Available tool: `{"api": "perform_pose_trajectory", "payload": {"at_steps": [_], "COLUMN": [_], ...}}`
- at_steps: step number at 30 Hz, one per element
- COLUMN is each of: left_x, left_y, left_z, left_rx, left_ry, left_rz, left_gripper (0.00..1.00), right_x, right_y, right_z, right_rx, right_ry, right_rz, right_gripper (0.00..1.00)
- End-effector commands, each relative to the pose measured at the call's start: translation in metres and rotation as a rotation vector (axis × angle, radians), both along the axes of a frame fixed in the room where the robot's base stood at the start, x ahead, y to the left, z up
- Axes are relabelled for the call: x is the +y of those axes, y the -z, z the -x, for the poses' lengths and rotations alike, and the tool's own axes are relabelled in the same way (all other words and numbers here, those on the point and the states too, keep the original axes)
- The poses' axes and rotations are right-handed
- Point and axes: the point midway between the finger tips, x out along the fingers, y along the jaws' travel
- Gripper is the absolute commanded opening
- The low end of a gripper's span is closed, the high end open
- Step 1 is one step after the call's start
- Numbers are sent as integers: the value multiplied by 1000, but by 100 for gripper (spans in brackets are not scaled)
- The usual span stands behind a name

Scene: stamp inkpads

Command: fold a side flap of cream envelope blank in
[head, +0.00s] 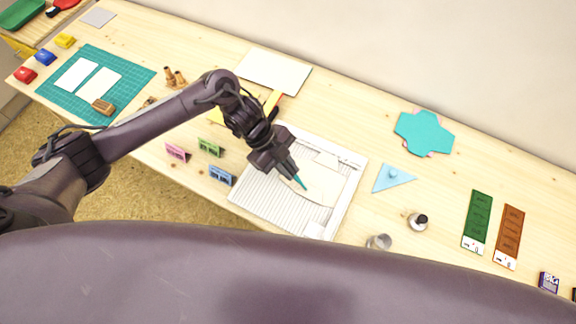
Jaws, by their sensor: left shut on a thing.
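The cream envelope blank (328,186) lies on a white ridged board (262,205) near the middle of the table. One flap points up toward the board's back edge, and the blank's left part is partly hidden by my gripper. My left gripper (301,184) reaches down from the upper left, with its narrow teal tips together at the blank's left side. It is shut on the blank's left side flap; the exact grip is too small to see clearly. My right gripper is not in view.
Pink, green and blue small stands (221,175) are left of the board. A light blue triangle (393,178), a dark-topped bottle (418,221) and a metal cup (379,242) are to its right. A teal cross-shaped blank (425,132) lies behind. Table between them is bare.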

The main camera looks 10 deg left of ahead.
Motion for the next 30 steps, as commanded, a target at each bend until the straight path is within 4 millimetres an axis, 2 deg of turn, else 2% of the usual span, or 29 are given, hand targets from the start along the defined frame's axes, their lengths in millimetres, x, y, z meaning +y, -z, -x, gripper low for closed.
{"api": "perform_pose_trajectory", "payload": {"at_steps": [2, 13, 30], "left_x": [0, 0, -1], "left_y": [4, -1, -41], "left_z": [0, 0, 0], "left_rx": [0, 0, -1], "left_ry": [0, 0, 1], "left_rz": [0, 0, 0], "left_gripper": [0, 0, 0], "right_x": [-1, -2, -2], "right_y": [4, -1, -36], "right_z": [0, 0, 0], "right_rx": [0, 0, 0], "right_ry": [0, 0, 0], "right_rz": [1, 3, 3], "right_gripper": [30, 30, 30]}}
